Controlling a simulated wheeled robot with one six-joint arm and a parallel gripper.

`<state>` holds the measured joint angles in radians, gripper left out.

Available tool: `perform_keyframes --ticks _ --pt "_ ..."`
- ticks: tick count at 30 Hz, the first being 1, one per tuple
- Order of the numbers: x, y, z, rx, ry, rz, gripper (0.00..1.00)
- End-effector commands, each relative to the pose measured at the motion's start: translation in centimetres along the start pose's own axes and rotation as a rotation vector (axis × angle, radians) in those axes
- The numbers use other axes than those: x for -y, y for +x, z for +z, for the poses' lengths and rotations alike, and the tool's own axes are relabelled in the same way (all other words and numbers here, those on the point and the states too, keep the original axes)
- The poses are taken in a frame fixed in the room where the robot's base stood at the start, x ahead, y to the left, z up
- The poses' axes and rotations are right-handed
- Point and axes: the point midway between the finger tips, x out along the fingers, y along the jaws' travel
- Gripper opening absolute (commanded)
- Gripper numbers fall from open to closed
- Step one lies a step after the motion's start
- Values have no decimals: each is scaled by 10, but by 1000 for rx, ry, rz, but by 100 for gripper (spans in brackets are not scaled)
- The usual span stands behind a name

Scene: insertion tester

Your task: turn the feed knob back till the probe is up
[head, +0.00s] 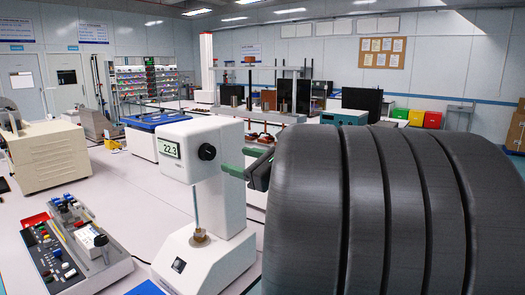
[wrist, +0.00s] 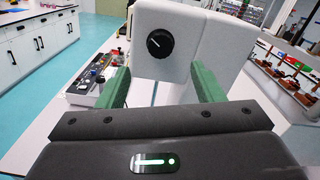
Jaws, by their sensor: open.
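The white tester (head: 222,200) stands on the bench, its display reading about 22.3. Its black feed knob (head: 207,152) is on the side of the head; in the wrist view the knob (wrist: 160,44) faces me, its white mark pointing up and left. The thin probe (head: 195,208) runs down from the head to a small brown sample (head: 199,237); whether its tip is inside cannot be told. My gripper (head: 240,165) has green fingers, open and empty. In the wrist view my gripper (wrist: 160,72) has one finger on each side below the knob, apart from it.
A control panel with buttons (head: 70,245) lies left of the tester. A beige machine (head: 50,155) stands at the left and a blue tray (head: 157,118) behind. My dark arm hides the right of the head view. Bare bench shows left of the tester.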

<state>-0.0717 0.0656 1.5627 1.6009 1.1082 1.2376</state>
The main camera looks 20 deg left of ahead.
Motion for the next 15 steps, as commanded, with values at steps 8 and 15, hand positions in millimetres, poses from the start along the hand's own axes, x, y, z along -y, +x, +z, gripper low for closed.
perform_keyframes --ticks 8,15 --pt "-1 54 1 -1 1 5 61" --pt "0 92 1 -1 0 2 61"
